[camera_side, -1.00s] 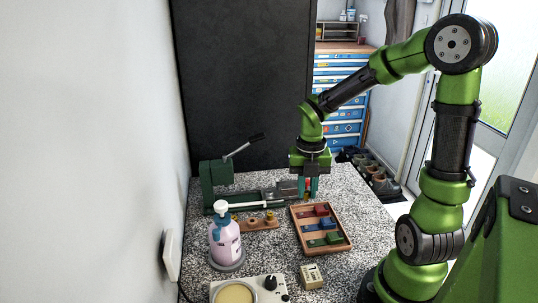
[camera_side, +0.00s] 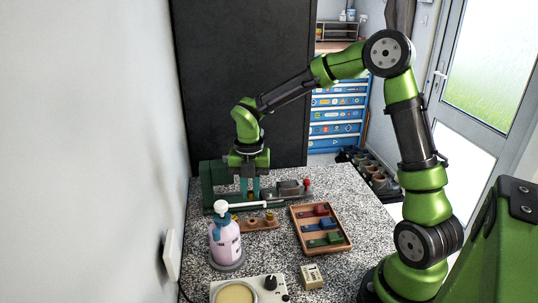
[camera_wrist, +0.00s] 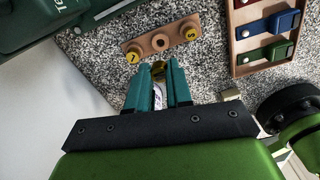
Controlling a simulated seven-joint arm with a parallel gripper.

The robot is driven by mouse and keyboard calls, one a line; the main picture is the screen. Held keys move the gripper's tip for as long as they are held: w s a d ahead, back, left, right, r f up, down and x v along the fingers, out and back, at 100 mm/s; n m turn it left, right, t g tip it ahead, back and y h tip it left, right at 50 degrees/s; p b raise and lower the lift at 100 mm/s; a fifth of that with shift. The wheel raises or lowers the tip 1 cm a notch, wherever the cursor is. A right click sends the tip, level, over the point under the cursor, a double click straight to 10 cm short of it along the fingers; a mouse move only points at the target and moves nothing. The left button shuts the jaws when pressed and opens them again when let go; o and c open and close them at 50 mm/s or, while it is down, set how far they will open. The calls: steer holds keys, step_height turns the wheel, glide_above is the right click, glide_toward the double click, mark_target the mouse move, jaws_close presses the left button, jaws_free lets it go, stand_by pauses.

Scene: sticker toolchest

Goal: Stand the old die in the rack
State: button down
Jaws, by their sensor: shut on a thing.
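The wooden rack (camera_side: 245,227) lies in front of the press. In the wrist view the rack (camera_wrist: 146,49) has a yellow-topped piece at each end and a dark open hole in the middle. The held die is apart from the rack.
The green press (camera_side: 215,178) stands at the back left. A wooden tray (camera_side: 340,247) with coloured blocks lies to the right. A small beige box (camera_side: 311,277) is in front.

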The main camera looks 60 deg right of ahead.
mark_target(251, 197)
steer(key=shift+f, duration=2.9)
steer(key=shift+f, duration=1.1)
steer(key=c, duration=0.9)
jaws_free()
steer(key=shift+c, duration=0.2)
step_height(251, 197, up, 17)
